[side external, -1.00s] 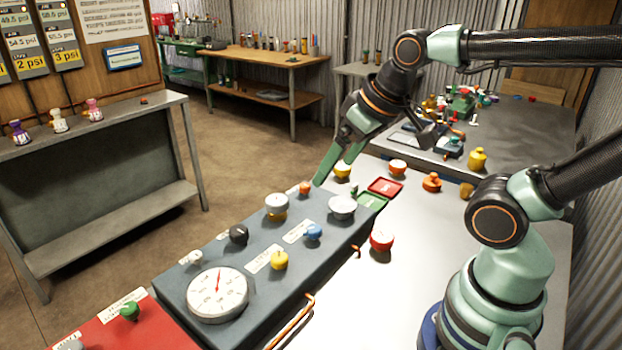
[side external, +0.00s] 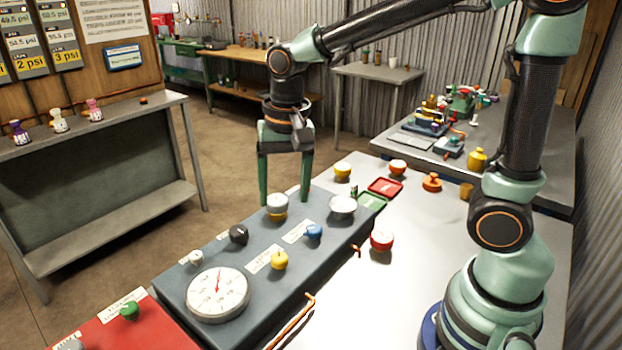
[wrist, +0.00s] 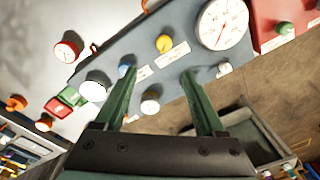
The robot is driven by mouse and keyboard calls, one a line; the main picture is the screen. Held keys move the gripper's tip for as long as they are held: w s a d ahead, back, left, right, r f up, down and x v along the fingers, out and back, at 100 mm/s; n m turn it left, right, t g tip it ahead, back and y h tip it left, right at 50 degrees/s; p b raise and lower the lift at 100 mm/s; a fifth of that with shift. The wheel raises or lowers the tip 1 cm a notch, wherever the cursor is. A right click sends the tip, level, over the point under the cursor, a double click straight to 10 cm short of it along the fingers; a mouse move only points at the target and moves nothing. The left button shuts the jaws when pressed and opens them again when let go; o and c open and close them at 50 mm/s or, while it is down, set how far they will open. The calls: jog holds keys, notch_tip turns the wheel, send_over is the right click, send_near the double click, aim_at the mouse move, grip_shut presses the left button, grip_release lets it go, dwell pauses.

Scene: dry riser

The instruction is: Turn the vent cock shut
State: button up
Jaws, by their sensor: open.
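The grey-blue panel (side external: 330,232) carries several knobs; I cannot read which label names the vent cock. They include a white-topped yellow knob (side external: 277,206), a black knob (side external: 238,234), a small white knob (side external: 196,257), a blue knob (side external: 314,232), a yellow knob (side external: 279,260) and a white dome (side external: 343,205). My gripper (side external: 285,196) is open and empty, pointing down around or above the white-topped knob; contact cannot be told. In the wrist view the fingers (wrist: 159,73) are wide apart, with the white-topped knob (wrist: 150,104) between them. The black knob is hidden there.
A round gauge (side external: 218,294) with a red needle sits at the panel's near end. A red panel (side external: 160,328) with a green knob adjoins it.

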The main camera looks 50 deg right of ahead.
aim_at(279, 256)
jog(key=shift+m+g, duration=0.4)
jog(key=shift+m, duration=0.3)
jog(key=f, duration=0.4)
jog(key=a+f, duration=0.1)
jog(key=f, duration=0.4)
jog(key=w+f, duration=0.1)
jog(key=f, duration=0.4)
jog(key=shift+a, duration=0.2)
grip_shut()
